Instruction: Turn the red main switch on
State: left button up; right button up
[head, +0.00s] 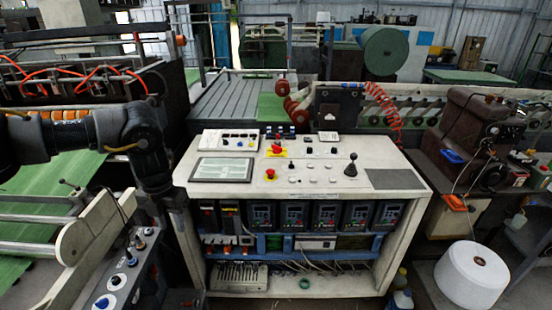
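The control console (213,149) stands in the middle of the head view, with a sloped white top. A red knob (276,149) sits on a yellow plate near the top's middle. A second red knob (270,173) sits just in front of it. I cannot tell from their shape which is the main switch or how either is turned. My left arm comes in from the left and bends down beside the console's left edge. My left gripper (157,188) is dark and points down there, apart from both knobs; its fingers are not clear. My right gripper is not seen.
A black joystick (351,165) and several small buttons share the console top. Drive units (294,215) fill the shelf below. A machine frame (84,232) with a button panel (125,268) stands close on the left. A white roll (471,274) stands at right.

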aim_at(277, 150)
jog(key=k, duration=0.3)
jog(key=u, duration=0.35)
jog(key=i, duration=2.2)
jog(key=z, duration=1.6)
